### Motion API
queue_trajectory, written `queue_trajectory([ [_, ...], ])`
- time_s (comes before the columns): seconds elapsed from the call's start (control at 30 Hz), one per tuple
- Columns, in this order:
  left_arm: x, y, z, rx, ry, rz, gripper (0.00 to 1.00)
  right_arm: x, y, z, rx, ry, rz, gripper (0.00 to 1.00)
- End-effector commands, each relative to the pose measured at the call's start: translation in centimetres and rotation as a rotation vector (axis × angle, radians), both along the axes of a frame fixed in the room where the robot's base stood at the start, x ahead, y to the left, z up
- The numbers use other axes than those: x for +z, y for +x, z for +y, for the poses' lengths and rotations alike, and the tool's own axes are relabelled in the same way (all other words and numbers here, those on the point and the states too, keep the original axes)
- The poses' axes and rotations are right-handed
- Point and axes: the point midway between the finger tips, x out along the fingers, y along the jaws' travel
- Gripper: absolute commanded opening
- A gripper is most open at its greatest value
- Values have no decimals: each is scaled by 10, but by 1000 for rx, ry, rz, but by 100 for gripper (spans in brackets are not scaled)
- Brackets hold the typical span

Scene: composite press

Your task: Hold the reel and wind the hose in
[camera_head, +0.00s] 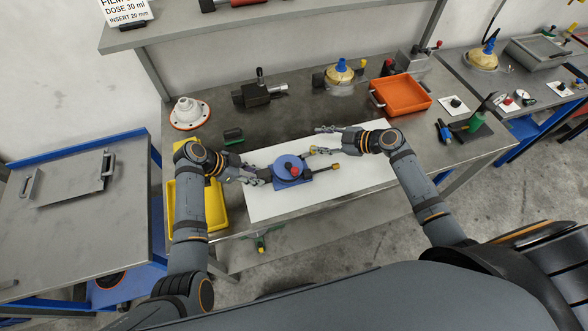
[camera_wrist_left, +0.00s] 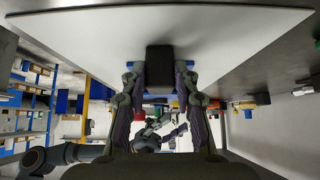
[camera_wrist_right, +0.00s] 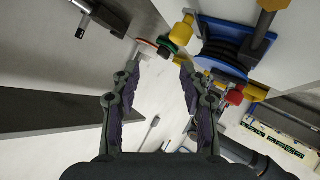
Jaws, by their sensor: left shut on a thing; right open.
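The blue reel (camera_head: 288,169) with a red knob (camera_head: 295,172) on top sits on the white sheet (camera_head: 350,185). It also shows in the right wrist view (camera_wrist_right: 225,45), with dark hose wound round it. A dark hose end with a yellow-brown tip (camera_head: 335,167) sticks out to the right. My left gripper (camera_head: 266,177) is at the reel's left side, shut on a dark block (camera_wrist_left: 160,65), apparently the reel's grip. My right gripper (camera_head: 322,140) is open and empty, just behind and right of the reel. A yellow knob (camera_wrist_right: 182,28) lies beyond its fingertips.
A yellow tray (camera_head: 232,215) is under my left arm. An orange tray (camera_head: 402,94), a dark valve-like device (camera_head: 258,93) and a white flanged cone (camera_head: 188,112) stand at the back of the bench. The right part of the white sheet is clear.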

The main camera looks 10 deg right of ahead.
Motion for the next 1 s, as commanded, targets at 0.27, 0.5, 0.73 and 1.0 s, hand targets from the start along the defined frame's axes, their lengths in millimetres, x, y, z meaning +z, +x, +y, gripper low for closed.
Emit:
queue_trajectory([
  [0.27, 0, 0, 0, 0, 0, 0, 0, 14, -57, 3, 359, 210, 333, 44],
  [0.5, 0, 0, 0, 0, 0, 0, 0, 25, -77, -2, 464, 263, 406, 44],
  [0.73, 0, 0, 0, 0, 0, 0, 0, 19, -77, 13, 467, 267, 405, 44],
  [1.0, 0, 0, 0, 0, 0, 0, 0, -4, -74, 70, 465, 266, 404, 44],
])
